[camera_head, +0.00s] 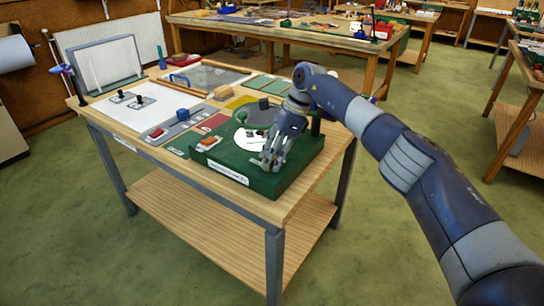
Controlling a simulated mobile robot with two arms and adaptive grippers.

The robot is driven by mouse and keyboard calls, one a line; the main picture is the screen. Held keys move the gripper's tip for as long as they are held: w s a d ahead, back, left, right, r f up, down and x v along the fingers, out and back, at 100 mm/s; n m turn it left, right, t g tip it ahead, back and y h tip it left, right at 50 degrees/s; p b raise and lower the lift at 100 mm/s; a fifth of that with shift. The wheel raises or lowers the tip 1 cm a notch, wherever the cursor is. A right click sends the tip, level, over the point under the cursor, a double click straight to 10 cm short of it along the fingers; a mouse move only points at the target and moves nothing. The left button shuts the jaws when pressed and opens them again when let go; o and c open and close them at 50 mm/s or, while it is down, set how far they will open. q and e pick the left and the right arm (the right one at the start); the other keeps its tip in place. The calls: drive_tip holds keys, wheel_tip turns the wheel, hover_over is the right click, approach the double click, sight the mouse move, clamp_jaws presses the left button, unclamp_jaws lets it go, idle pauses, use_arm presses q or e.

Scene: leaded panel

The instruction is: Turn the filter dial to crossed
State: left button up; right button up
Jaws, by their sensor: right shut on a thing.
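A dark green box (290,179) with a white label on its front stands at the right front corner of the workbench. My right gripper (269,166) reaches down onto the box top, right of the disc's front edge. It is shut on what seems to be the filter dial, which the fingers mostly hide. I cannot read the dial's setting. My left gripper is not in view.
The workbench (240,203) also holds a blue knob (183,114) on a grey plate, a white board (120,115), coloured sheets and a framed glass panel (106,63) at the back left. A dark upright post (315,122) stands near the box's back right corner. Another bench stands behind.

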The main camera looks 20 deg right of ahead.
idle(0.4)
drive_tip(key=o, duration=1.1)
drive_tip(key=shift+c, duration=0.2)
drive_tip(key=v, duration=1.2)
drive_tip(key=shift+a, duration=0.1)
